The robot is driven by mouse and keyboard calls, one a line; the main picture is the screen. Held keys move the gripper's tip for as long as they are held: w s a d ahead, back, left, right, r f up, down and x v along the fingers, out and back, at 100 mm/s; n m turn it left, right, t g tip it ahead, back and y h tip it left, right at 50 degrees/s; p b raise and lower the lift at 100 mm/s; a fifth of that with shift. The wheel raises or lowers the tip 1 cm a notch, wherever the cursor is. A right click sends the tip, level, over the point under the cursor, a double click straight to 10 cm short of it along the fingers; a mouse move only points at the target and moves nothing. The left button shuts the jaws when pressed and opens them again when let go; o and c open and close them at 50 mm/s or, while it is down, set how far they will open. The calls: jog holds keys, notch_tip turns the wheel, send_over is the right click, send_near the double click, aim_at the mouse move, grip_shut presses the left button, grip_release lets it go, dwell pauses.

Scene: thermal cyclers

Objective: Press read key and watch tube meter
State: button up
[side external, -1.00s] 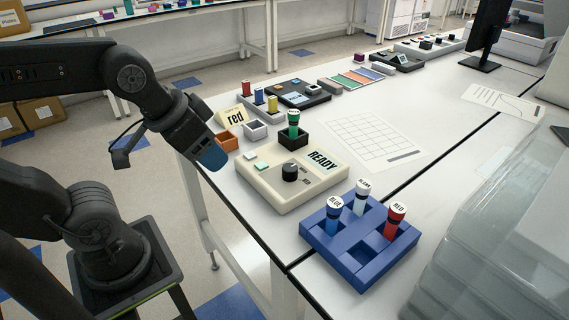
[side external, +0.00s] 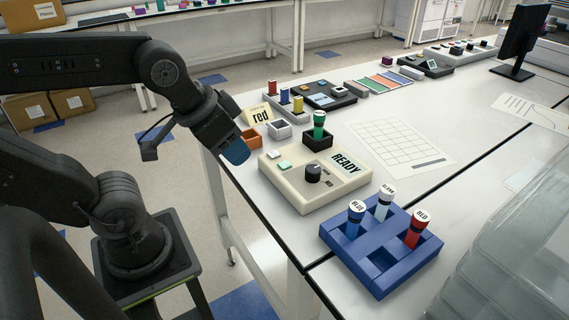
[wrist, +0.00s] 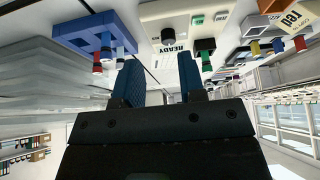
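The tube meter is a cream box (side external: 325,197) on the bench; its display (side external: 347,162) reads "READY". It has a black knob (side external: 313,173), a pale key (side external: 274,154) and a green key (side external: 285,166); I cannot read any key label. A green-capped tube (side external: 319,127) stands upright in the dark well (side external: 317,143) at its back. My gripper (side external: 237,152) is above and left of the meter, apart from it. In the wrist view its two blue fingers (wrist: 157,85) are spread with nothing between them, and the meter (wrist: 172,12) appears upside down.
A blue rack (side external: 375,278) in front holds blue, white and red capped tubes. Behind the meter are a "red" card (side external: 260,116), small orange (side external: 250,139) and grey (side external: 279,131) boxes, and a rack of colored tubes. A gridded sheet (side external: 400,145) lies flat on the right.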

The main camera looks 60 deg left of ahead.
grip_shut()
dwell(1.4)
